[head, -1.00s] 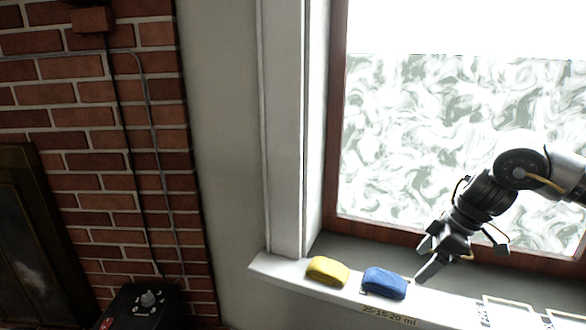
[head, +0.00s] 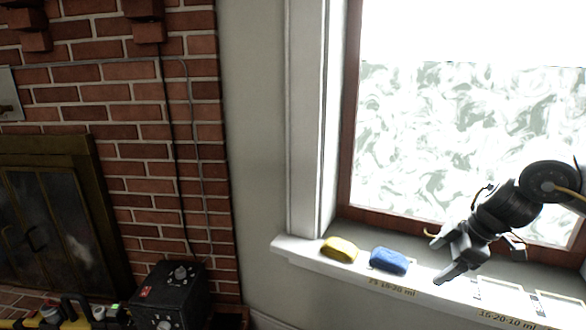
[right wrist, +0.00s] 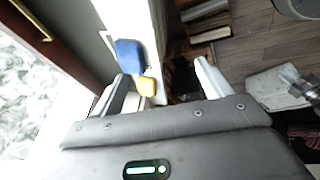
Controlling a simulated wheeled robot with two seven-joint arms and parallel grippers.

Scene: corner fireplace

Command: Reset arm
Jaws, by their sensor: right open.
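My right gripper (head: 446,262) is open and empty over the white window sill, to the right of a blue block-like item (head: 389,260). A yellow item (head: 340,249) of similar shape lies on the sill to the left of the blue one. In the right wrist view, the gripper's fingers (right wrist: 165,80) are spread apart. The blue item (right wrist: 129,55) and the yellow item (right wrist: 146,86) show beyond and between them, and no contact is visible. My left gripper is not in view.
The white sill (head: 310,260) runs below a bright window (head: 460,140) with a dark red frame. White outlined frames (head: 500,288) and printed labels mark the sill's right part. A black box with knobs (head: 168,292) stands at lower left, near a brick wall and fireplace (head: 50,220).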

